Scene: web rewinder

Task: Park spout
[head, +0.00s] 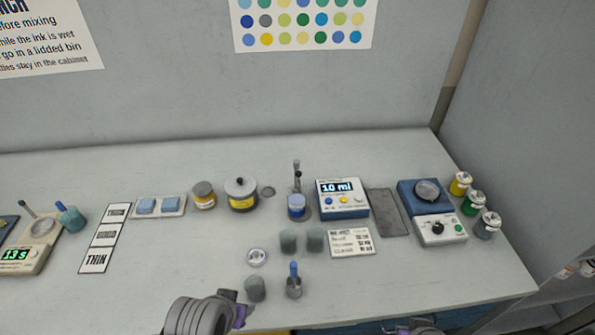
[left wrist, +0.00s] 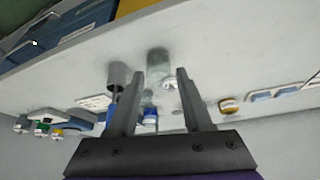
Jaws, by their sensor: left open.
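The dispenser's spout (head: 297,172) is a thin upright grey post with a dark knob, beside the box reading "10 ml" (head: 342,198). A blue jar (head: 296,207) stands at its foot; a blue jar also shows between my fingers in the left wrist view (left wrist: 150,117). My left gripper (head: 238,302) is at the table's front edge, left of a grey-green cup (head: 255,288). In the left wrist view, its two fingers (left wrist: 160,75) are apart with nothing held. Only a bit of my right gripper (head: 415,326) shows at the bottom edge; its fingers are cut off.
Grey-green cups (head: 288,241), a white round lid (head: 257,257) and a grey pot with a blue stick (head: 294,287) stand in front of the dispenser. A label card (head: 351,243) lies right of them. The front left table is clear.

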